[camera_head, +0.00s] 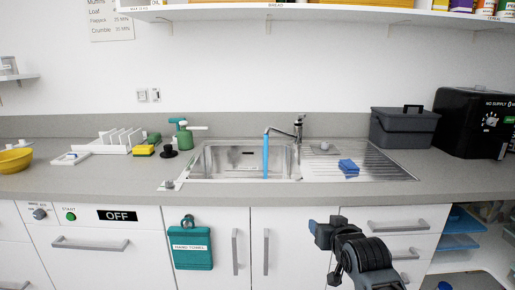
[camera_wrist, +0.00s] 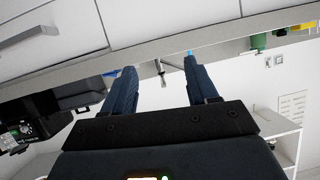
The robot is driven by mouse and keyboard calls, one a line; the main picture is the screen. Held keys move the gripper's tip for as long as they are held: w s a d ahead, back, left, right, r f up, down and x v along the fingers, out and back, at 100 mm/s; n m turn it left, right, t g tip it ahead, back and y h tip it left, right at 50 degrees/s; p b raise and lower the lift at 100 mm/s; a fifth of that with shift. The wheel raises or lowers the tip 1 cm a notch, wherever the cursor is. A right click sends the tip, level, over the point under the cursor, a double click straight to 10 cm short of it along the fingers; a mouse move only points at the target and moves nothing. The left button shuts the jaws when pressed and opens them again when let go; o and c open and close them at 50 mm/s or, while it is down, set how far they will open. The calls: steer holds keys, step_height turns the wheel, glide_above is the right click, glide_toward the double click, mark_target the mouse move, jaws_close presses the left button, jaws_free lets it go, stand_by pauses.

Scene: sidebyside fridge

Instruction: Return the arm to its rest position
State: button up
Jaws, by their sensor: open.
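My arm (camera_head: 362,258) is folded low in front of the white drawers, right of the sink in the head view. Its gripper end (camera_head: 322,233) points toward the cabinet fronts, below the counter edge. In the wrist view my gripper (camera_wrist: 160,72) shows two dark blue fingers spread apart, with nothing between them. The wrist view is upside down, with the counter edge and drawers at the top.
The sink (camera_head: 225,158) has a tap (camera_head: 298,128) with a blue stream below its spout. A blue sponge (camera_head: 348,167) lies on the drainer. Open shelves (camera_head: 460,243) stand at right.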

steer(key=s+f, duration=0.4)
steer(key=s, duration=0.7)
steer(key=s+f+m, duration=0.1)
steer(key=s+f, duration=0.3)
steer(key=s, duration=0.7)
steer(key=s+f, duration=0.4)
steer(key=s, duration=0.7)
steer(key=s+d+r, duration=0.1)
steer(key=s+r, duration=0.4)
steer(key=s, duration=0.3)
steer(key=s+d+r+t, duration=0.1)
steer(key=s+r, duration=0.3)
steer(key=s, duration=0.5)
steer(key=s+d+r+n+h, duration=0.1)
steer(key=s+r, duration=0.4)
steer(key=s, duration=0.4)
steer(key=shift+s+d+r, duration=0.15)
steer(key=shift+d+r, duration=0.1)
steer(key=shift+r, duration=0.1)
